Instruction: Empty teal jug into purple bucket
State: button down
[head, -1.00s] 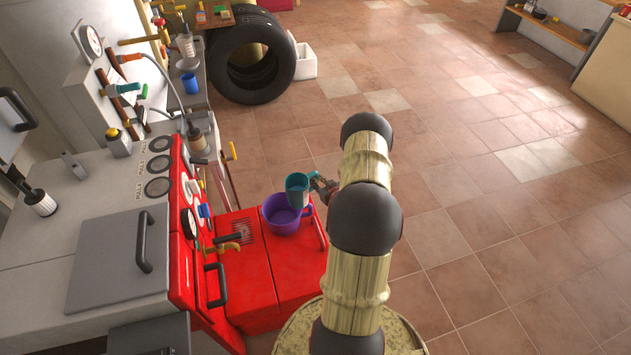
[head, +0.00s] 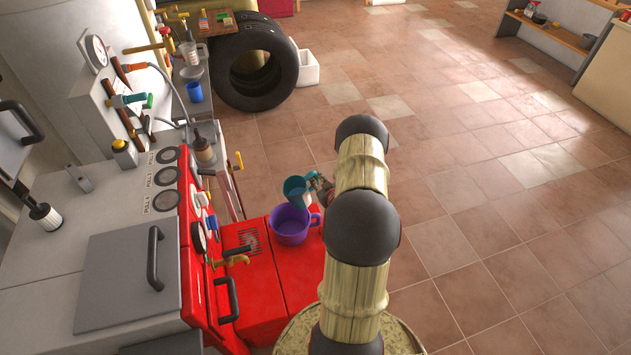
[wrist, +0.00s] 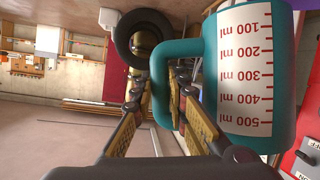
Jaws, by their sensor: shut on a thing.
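The teal jug (head: 295,187) is held by my gripper (head: 322,185) above the far rim of the purple bucket (head: 290,228). It is tilted, with its open mouth partly facing the head camera. In the wrist view the jug (wrist: 282,75) shows a white scale with red millilitre marks and lies sideways in the picture. My gripper (wrist: 165,100) is shut on the jug's handle. The purple bucket stands upright on the red surface, its inside looking plain purple. I cannot tell whether liquid is in the jug or flowing from it.
The red boiler front (head: 192,235) with brass taps and dials stands left of the bucket. A black tire (head: 252,62) stands at the back beside a white box (head: 307,68). A blue cup (head: 195,92) sits on the back bench. Tiled floor at right is free.

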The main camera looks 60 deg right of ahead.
aim_at(315, 172)
jog(key=shift+s+d+r+n+h+b, duration=0.1)
jog(key=shift+r+n+h+b, duration=0.25)
jog(key=shift+r+n, duration=0.45)
jog(key=shift+r, duration=0.15)
jog(key=shift+r, duration=0.1)
jog(key=shift+r+n+h+b, duration=0.45)
jog(key=shift+r+n+b, duration=0.3)
jog(key=shift+b, duration=0.1)
jog(key=shift+r, duration=0.1)
jog(key=shift+a+r+n+h+b, duration=0.15)
jog(key=shift+a+n+h+b, duration=0.2)
jog(key=shift+b, duration=0.25)
jog(key=shift+w+a+r+n+t+h+b, duration=0.2)
jog(key=shift+r+n+t+h+b, duration=0.15)
jog(key=shift+n+b, duration=0.2)
jog(key=shift+r, duration=0.1)
